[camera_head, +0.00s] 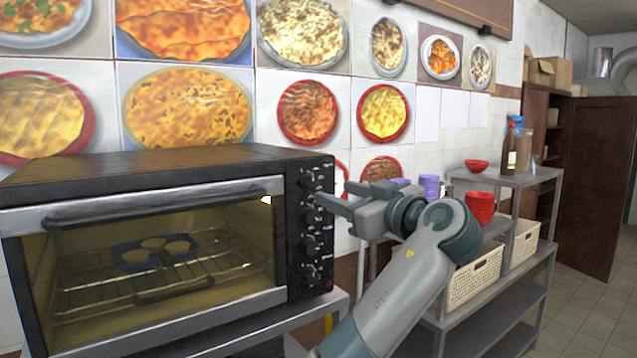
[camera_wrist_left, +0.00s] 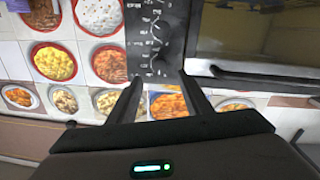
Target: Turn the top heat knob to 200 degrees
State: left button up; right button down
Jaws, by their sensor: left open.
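The toaster oven (camera_head: 150,165) stands at the left in the head view, its door closed. Its black control panel has a column of knobs down the right side. The top heat knob (camera_head: 310,180) is the uppermost one. My left gripper (camera_head: 330,199) is open just right of the panel, fingers pointing at its upper part. In the left wrist view, which looks upside down, the panel (camera_wrist_left: 158,30) lies ahead between the open fingers of the left gripper (camera_wrist_left: 162,82). The knob's exact setting is too small to read. No contact with the knob is clear.
A muffin tray (camera_head: 155,252) is on the rack inside the oven. Right of my arm stands a metal shelf (camera_head: 500,318) with baskets (camera_head: 475,280), red bowls (camera_head: 480,207) and a bottle (camera_head: 510,150). Food pictures cover the wall behind the oven.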

aim_at(313, 185)
pick_arm(q)
jog(key=p+x, duration=0.2)
jog(key=x, duration=0.5)
jog(key=shift+r, duration=0.15)
jog(key=shift+w+a+p, duration=0.3)
jog(key=shift+w+p, duration=0.05)
jog(key=shift+w, duration=0.15)
jog(key=c, duration=1.1)
jog(key=shift+o, duration=0.2)
